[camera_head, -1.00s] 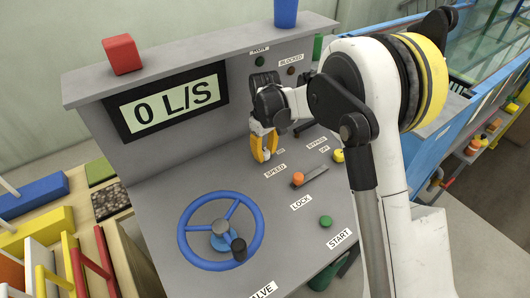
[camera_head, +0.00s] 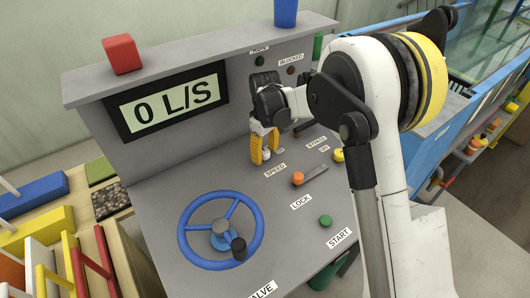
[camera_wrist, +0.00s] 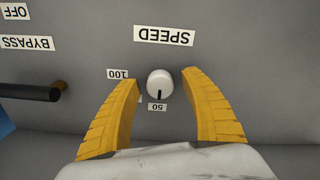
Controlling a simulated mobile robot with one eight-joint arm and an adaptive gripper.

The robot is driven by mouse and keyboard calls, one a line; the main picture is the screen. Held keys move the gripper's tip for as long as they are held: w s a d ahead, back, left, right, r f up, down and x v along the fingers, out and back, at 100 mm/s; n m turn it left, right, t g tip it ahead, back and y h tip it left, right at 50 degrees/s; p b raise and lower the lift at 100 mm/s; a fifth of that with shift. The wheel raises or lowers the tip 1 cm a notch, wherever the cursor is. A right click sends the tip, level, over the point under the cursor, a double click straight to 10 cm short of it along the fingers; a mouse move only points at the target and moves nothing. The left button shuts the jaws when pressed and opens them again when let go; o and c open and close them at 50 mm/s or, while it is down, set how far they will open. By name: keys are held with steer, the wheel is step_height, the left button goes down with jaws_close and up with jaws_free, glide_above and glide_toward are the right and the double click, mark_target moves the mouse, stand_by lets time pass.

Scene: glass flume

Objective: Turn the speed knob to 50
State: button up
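The speed knob (camera_wrist: 160,82) is white and round with a black pointer line. In the wrist view the line points down at the label 50 (camera_wrist: 157,107). The label 100 (camera_wrist: 118,74) lies to its left, beside the left finger. My gripper (camera_wrist: 160,78) has its two yellow fingers on either side of the knob, with a narrow gap visible on both sides. It is open. In the head view, my gripper (camera_head: 264,160) points down at the panel, and the knob (camera_head: 266,155) shows between the fingers. The SPEED label (camera_head: 275,170) is just in front.
A blue valve wheel (camera_head: 221,231), an orange lever knob (camera_head: 298,179) by LOCK and a green START button (camera_head: 326,221) are on the panel. A display (camera_head: 168,101) reads 0 L/S. A dark bar handle (camera_wrist: 30,92) is left in the wrist view.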

mark_target(265, 152)
steer(key=shift+r, duration=0.1)
step_height(265, 152, up, 12)
stand_by(0.5)
